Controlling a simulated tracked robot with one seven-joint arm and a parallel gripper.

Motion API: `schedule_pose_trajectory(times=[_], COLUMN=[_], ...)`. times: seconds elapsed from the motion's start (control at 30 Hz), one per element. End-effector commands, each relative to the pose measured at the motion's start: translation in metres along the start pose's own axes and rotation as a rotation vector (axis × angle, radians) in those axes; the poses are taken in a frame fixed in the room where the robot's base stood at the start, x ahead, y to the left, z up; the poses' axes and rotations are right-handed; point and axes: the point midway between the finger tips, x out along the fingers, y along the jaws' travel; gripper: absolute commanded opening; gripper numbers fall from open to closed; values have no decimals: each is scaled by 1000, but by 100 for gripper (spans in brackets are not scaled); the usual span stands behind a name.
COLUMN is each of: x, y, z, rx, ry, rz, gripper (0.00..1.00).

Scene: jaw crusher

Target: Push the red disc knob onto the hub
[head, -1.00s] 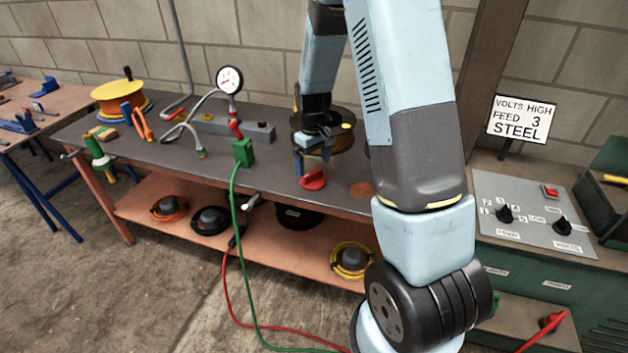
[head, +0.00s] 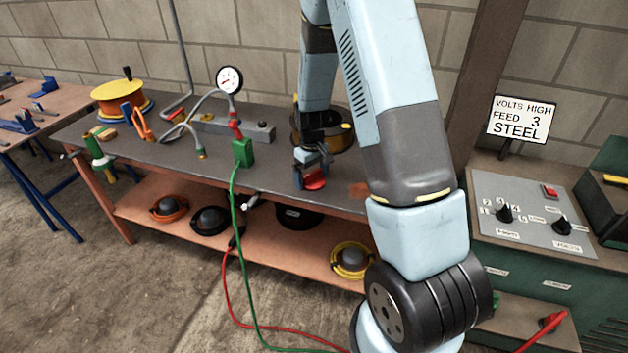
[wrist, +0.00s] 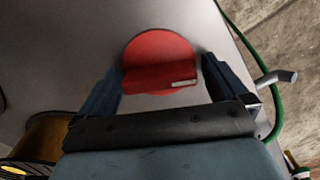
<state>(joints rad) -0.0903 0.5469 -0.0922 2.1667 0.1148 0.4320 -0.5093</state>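The red disc knob (head: 316,181) lies flat on the grey bench top near its front edge. In the wrist view the knob (wrist: 160,47) is a round red disc with a raised bar across it and a small pale label. My gripper (head: 309,172) is low over the knob. In the wrist view its two dark blue fingers are spread, one on each side of the bar, with gaps visible; my gripper (wrist: 162,66) is not closed on it. I cannot pick out the hub with certainty.
A dark spool with yellow (head: 340,136) stands just behind my gripper. A green block (head: 243,153) with hoses and a gauge (head: 229,79) stand to the left. A grey handle (wrist: 277,77) sticks out at the bench edge. A control panel (head: 530,210) is at right.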

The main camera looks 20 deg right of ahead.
Motion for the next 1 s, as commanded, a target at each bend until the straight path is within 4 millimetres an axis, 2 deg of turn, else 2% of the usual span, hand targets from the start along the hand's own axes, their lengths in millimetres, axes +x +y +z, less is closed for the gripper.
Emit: schedule_pose_trajectory(times=[0.07, 0.43, 0.77, 0.87, 1.0], x=[0, 0, -4, -13, -35], y=[0, 0, 0, 0, 0], z=[0, 0, 0, 0, 0], rx=[0, 0, 0, 0, 0], ry=[0, 0, 1, 1, 3], rz=[0, 0, 0, 0, 2], gripper=[93, 58, 57, 57, 57])
